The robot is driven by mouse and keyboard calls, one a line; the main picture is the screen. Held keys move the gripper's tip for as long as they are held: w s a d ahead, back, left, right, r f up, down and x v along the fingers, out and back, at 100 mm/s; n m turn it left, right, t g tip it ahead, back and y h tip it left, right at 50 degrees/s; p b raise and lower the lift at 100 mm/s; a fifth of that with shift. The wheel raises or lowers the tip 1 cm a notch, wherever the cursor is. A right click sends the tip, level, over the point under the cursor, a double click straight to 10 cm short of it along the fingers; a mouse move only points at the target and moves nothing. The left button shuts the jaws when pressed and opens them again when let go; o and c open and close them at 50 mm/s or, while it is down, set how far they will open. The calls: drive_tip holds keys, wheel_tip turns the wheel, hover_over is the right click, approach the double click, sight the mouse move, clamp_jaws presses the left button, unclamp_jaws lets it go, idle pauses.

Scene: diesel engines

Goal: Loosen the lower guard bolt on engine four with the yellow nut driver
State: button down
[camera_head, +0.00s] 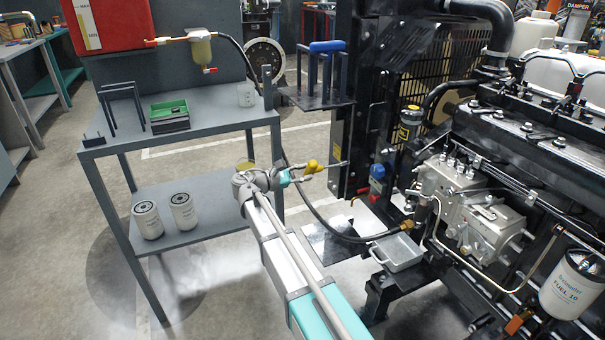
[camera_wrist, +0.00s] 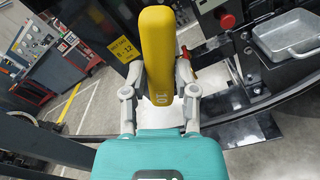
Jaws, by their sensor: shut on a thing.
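The yellow nut driver (camera_head: 312,167) is in my gripper (camera_head: 289,178). Its thin shaft points right toward the lower part of a black upright panel (camera_head: 350,120) at the engine's front; I cannot tell if the tip touches. In the wrist view, the yellow handle (camera_wrist: 157,50), marked 10, stands between the two grey fingers of my gripper (camera_wrist: 161,92), which close on it from both sides. The driver's shaft is hidden there. The black mesh guard (camera_head: 435,75) is behind the panel on the engine (camera_head: 470,200). I cannot make out the lower guard bolt.
A grey bench (camera_head: 185,130) stands left of my arm, with a green-lined tray (camera_head: 169,115) and two white filters below. A tool rack (camera_head: 315,98) with a blue handle is above the driver. A metal pan (camera_head: 400,252) and black hose lie lower right.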

sight(322, 168)
drive_tip(key=shift+x, duration=4.5)
drive_tip(key=shift+s+n, duration=0.1)
drive_tip(key=shift+n, duration=7.5)
drive_tip(key=shift+a+n, duration=0.1)
drive_tip(key=shift+n, duration=2.2)
